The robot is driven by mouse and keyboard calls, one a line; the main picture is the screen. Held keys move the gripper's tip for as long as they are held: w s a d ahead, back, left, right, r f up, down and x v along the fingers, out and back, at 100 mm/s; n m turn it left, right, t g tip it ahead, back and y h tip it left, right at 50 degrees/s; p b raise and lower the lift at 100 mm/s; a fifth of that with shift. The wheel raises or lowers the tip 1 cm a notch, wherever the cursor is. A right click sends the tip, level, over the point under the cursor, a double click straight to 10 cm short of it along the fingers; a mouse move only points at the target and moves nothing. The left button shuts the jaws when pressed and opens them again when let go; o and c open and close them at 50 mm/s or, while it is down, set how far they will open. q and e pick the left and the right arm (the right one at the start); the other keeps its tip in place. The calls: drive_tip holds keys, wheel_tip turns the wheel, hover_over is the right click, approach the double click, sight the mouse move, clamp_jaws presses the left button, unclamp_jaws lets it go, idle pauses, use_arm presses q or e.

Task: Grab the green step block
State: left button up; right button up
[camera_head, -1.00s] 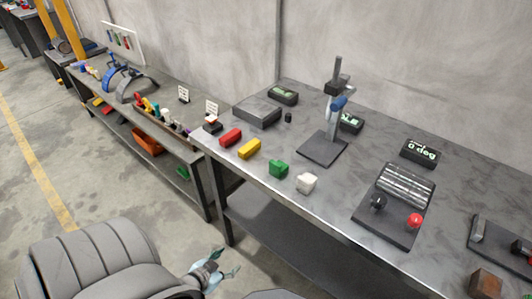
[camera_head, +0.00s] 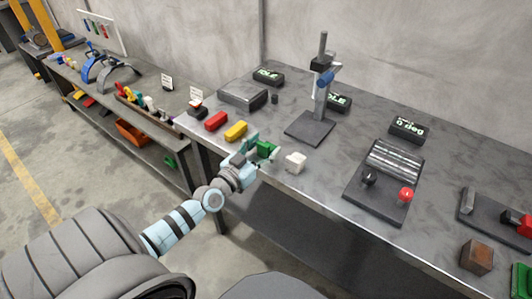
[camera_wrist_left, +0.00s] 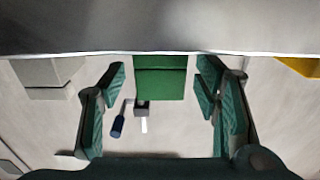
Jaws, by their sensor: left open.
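The green step block (camera_head: 264,147) sits near the front edge of the grey metal bench, between the yellow block and the white block. My left gripper (camera_head: 261,149) is open and reaches in from the front edge, its teal fingers around the green block and partly covering it. In the left wrist view the green block (camera_wrist_left: 160,78) lies between the open fingers (camera_wrist_left: 160,72), with a gap on each side. My right gripper is not in view.
A yellow block (camera_head: 235,131) and a red block (camera_head: 216,121) stand to the left, a white block (camera_head: 295,162) close on the right. A clamp stand (camera_head: 316,105) rises behind. A base with black and red knobs (camera_head: 377,195) lies further right.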

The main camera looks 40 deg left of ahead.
use_arm(q)
drive_tip(key=shift+w, duration=0.35)
drive_tip(key=shift+s, duration=0.1)
clamp_jaws()
drive_tip(key=shift+r, duration=0.1)
